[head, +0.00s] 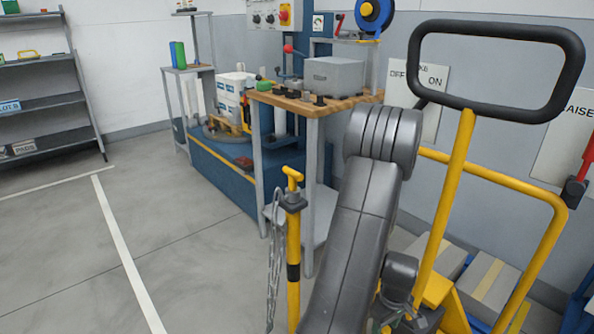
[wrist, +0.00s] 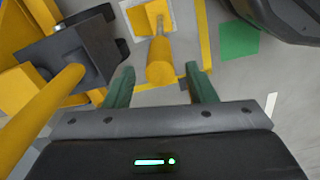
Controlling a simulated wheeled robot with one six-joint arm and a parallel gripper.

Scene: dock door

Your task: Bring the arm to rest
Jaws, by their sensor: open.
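My gripper (wrist: 160,86) shows in the wrist view with its two green fingers apart. Nothing is held between them. A yellow post end (wrist: 160,62) appears beyond the fingertips, in line with the gap; I cannot tell how far off it is. In the head view my grey arm rises in the lower middle, bent over at its top joint. My gripper cannot be made out in the head view.
A yellow handle with a black loop (head: 460,180) stands close on the right of my arm. A yellow post (head: 292,262) with a chain stands close on the left. A wooden-topped bench (head: 345,103) is behind. Open floor (head: 190,240) lies to the left.

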